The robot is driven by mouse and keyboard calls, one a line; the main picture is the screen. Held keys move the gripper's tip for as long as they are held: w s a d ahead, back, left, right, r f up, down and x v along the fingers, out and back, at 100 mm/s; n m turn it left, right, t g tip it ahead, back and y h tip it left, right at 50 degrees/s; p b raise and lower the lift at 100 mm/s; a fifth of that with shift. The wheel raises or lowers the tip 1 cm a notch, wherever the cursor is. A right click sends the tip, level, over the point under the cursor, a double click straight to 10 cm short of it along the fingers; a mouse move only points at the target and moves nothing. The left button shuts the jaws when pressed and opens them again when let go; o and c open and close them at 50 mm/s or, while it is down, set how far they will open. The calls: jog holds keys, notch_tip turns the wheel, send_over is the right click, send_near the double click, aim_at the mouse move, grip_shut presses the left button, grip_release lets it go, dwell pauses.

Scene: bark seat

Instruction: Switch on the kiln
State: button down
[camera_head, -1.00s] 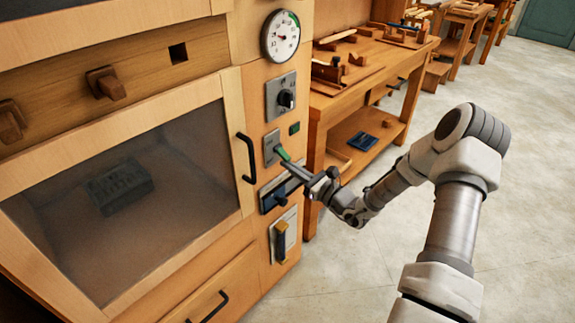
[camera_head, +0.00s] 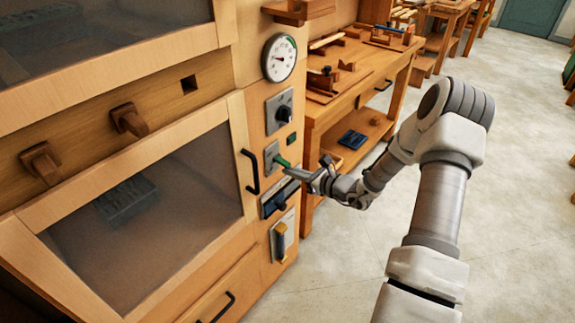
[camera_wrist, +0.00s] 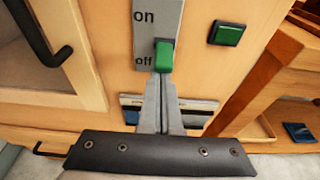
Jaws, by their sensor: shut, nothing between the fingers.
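The kiln is a wooden cabinet with a dark-windowed door (camera_head: 150,205) at the left and a control strip at its right edge. On that strip is a grey switch plate (camera_head: 271,157) with a green lever (camera_head: 281,162). In the wrist view, the plate (camera_wrist: 146,18) reads "on" at the top and "off" lower down, and the green lever (camera_wrist: 164,54) sits beside "off". My gripper (camera_head: 287,171) is shut and empty. In the wrist view, its fingertips (camera_wrist: 163,76) are at the lever's lower end; I cannot tell if they touch.
A green square (camera_wrist: 229,33) is right of the switch. A dial gauge (camera_head: 279,58) and a rotary knob (camera_head: 284,112) are above it. A black door handle (camera_head: 249,172) is to the left. A workbench (camera_head: 355,85) stands behind at right; open floor lies beyond my arm.

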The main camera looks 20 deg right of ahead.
aim_at(286, 164)
notch_tip(286, 164, up, 3)
jog(key=g+h+p, duration=0.2)
jog(key=p, duration=0.3)
jog(key=shift+g, duration=0.4)
jog(key=shift+s+d+f+b, duration=0.15)
jog(key=shift+f+b, duration=0.2)
jog(key=shift+f, duration=0.2)
jog(key=shift+r, duration=0.1)
jog(key=shift+r+p, duration=0.45)
jog(key=shift+r, duration=0.25)
